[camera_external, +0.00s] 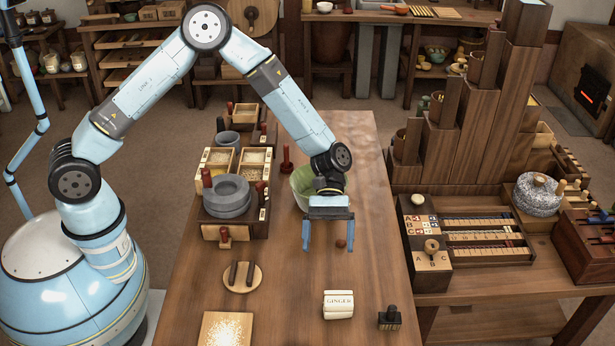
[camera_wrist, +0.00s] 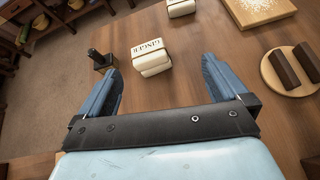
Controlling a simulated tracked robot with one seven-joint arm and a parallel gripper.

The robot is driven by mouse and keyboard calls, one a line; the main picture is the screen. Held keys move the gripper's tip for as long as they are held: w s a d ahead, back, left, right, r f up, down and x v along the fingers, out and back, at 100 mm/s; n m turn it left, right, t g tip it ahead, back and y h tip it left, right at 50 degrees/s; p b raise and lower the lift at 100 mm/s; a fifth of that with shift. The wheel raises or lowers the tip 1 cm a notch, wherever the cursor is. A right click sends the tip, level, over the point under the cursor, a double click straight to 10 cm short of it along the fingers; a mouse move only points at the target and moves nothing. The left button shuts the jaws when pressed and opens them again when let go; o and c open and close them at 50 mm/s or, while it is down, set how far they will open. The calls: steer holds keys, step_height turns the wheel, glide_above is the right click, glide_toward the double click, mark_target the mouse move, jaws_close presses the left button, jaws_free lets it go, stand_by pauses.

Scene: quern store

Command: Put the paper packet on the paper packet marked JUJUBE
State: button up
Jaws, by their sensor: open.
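A white paper packet marked GINGER (camera_external: 338,305) lies on the near part of the table. It also shows in the wrist view (camera_wrist: 151,61), ahead of the fingers, with a seam across its side; I cannot tell whether it is one packet or two stacked. A second white packet (camera_wrist: 181,8) is at the top edge of the wrist view, its marking unreadable. No JUJUBE marking is legible in either view. My gripper (camera_external: 328,248) is open and empty, pointing down above the table, farther back than the GINGER packet.
A dark stamp (camera_external: 389,319) stands right of the packet. A round board with two dark bars (camera_external: 242,277) and a grain-covered board (camera_external: 226,330) lie left.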

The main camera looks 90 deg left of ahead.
steer(key=s+a+r+m+t+y, duration=0.15)
steer(key=s+r+m+y, duration=0.3)
steer(key=s+r, duration=0.6)
steer(key=s+a+r+m+y, duration=0.2)
steer(key=s+r+m+y, duration=0.25)
steer(key=s+r, duration=0.55)
steer(key=s+a+r+m+t+y, duration=0.1)
steer(key=s+a+r+m+t, duration=0.1)
steer(key=s, duration=0.8)
steer(key=s+a+r+m+t+y, duration=0.2)
steer(key=s+a+r+m, duration=0.3)
steer(key=s, duration=0.6)
step_height(320, 180, up, 2)
steer(key=shift+s+a+r+t, duration=0.1)
steer(key=shift+s+a+t, duration=0.1)
steer(key=shift+s+t, duration=0.15)
